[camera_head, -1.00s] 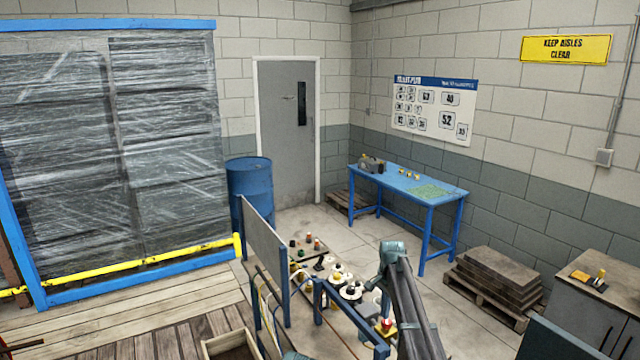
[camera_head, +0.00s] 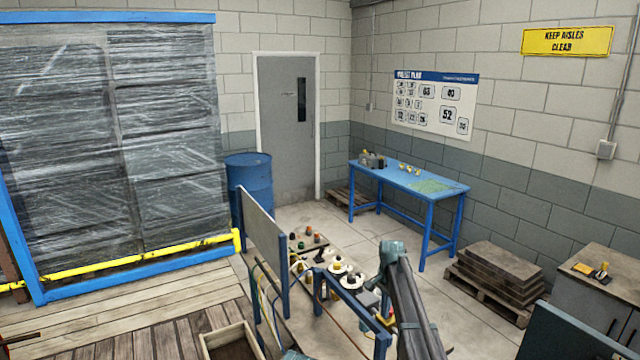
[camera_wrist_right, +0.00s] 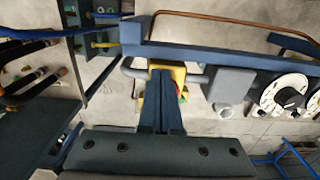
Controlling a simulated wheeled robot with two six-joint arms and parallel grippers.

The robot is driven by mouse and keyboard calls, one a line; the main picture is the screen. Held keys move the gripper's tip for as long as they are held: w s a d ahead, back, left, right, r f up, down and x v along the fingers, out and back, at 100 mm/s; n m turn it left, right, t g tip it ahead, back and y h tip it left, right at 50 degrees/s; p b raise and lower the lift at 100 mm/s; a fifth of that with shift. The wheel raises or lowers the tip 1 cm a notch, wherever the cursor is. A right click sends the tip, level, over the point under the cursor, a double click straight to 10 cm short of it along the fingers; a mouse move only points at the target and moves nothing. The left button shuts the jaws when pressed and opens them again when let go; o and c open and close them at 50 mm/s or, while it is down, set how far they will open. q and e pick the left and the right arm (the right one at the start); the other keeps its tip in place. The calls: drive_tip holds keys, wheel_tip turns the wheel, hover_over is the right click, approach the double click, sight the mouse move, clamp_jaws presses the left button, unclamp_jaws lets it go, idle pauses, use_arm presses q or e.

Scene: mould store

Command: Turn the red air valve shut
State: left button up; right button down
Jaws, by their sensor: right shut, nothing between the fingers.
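The air valve shows in the right wrist view as a yellow body (camera_wrist_right: 179,74) on a grey pipe, with a little red (camera_wrist_right: 184,92) beside the fingers. Most of the red part is hidden, so its angle cannot be told. In the head view the yellow of the valve (camera_head: 390,317) shows low beside my right arm. My right gripper (camera_wrist_right: 165,80) is shut and empty, its fingers in front of the valve; whether they touch it cannot be told. In the head view my arm largely hides this gripper. My left gripper is not in view.
A blue rail (camera_wrist_right: 215,57) runs just beyond the valve. A grey box (camera_wrist_right: 231,84) and white round dials (camera_wrist_right: 284,93) sit to the right. An upright panel (camera_head: 262,240) stands left of the valve stand. A blue table (camera_head: 400,178) is behind, with open floor between.

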drive_tip(key=shift+w+d, duration=0.15)
drive_tip(key=shift+w, duration=0.15)
idle(0.5)
drive_tip(key=shift+w+a, duration=0.25)
drive_tip(key=shift+w, duration=0.05)
drive_tip(key=shift+w+a, duration=0.15)
drive_tip(key=shift+w, duration=0.2)
drive_tip(key=shift+a, duration=0.1)
drive_tip(key=shift+s+a, duration=0.1)
drive_tip(key=shift+a, duration=0.2)
wheel_tip(320, 180, up, 6)
drive_tip(key=p, duration=0.6)
